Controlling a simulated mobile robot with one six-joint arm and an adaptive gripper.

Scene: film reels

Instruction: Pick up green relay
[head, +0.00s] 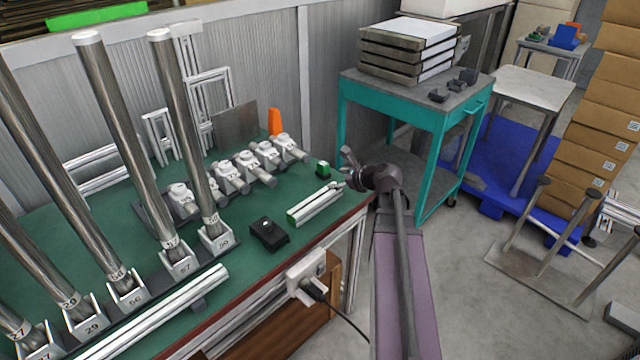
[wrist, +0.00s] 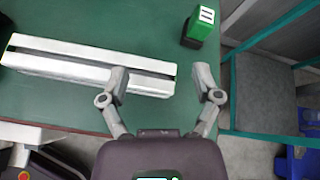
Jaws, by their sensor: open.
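The green relay (head: 323,169) is a small green block with a white and dark top. It stands on the green tabletop near its right end. In the wrist view the relay (wrist: 200,27) is at the top, beyond the fingertips and slightly right of the middle. My gripper (head: 345,168) is just right of the relay in the head view.
A silver aluminium profile (head: 316,203) lies on the green table (head: 232,282) close to my left finger in the wrist view. A black box (head: 268,233), white valve-like parts (head: 262,155) and tall metal tubes (head: 187,125) stand farther left. A teal cart (head: 440,122) is at right.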

